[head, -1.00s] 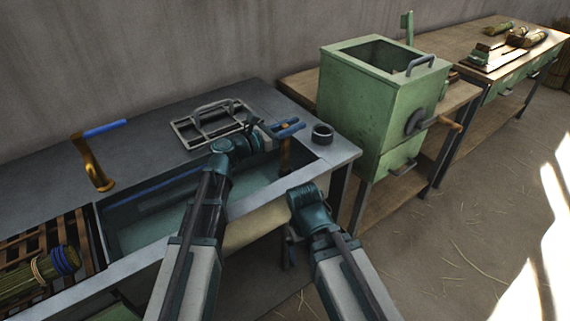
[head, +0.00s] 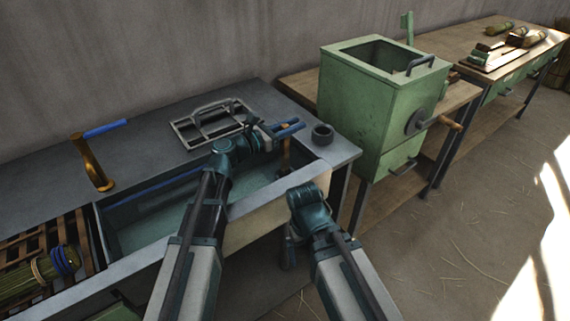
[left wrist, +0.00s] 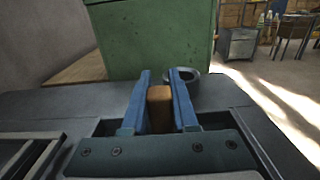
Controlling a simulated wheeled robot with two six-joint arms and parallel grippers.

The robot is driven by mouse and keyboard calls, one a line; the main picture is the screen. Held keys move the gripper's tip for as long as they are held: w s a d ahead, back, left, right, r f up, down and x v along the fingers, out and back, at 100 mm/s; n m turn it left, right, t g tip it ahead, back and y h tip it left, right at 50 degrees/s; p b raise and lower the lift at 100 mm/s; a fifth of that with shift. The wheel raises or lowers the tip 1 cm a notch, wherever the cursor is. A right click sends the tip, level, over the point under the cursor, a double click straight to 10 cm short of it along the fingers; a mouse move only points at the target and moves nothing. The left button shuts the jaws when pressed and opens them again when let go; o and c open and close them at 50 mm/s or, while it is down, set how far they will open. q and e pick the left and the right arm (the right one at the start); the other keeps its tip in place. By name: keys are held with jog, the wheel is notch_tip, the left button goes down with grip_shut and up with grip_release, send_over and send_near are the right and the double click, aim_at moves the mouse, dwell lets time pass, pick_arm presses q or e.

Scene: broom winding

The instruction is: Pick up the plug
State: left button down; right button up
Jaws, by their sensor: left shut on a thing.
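The plug (head: 284,155) is a brown, wooden-looking upright piece at the right end of the sink basin (head: 150,217). My left gripper (head: 290,128) has its blue fingers closed around the top of the plug. In the left wrist view the plug (left wrist: 159,107) stands between the two blue fingers (left wrist: 159,100). The plug's lower end is hidden in the left wrist view. My right arm (head: 312,208) is in front of the counter, and its fingers are hidden behind its own links.
A dark ring (head: 322,135) sits on the counter just right of the left gripper. A brass tap with a blue handle (head: 93,160) stands left. A green metal box with a crank (head: 365,105) is beyond the counter.

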dwell(0.3)
notch_tip(320, 180, up, 10)
jog(key=p, duration=1)
jog(key=shift+r, duration=0.1)
dwell(0.6)
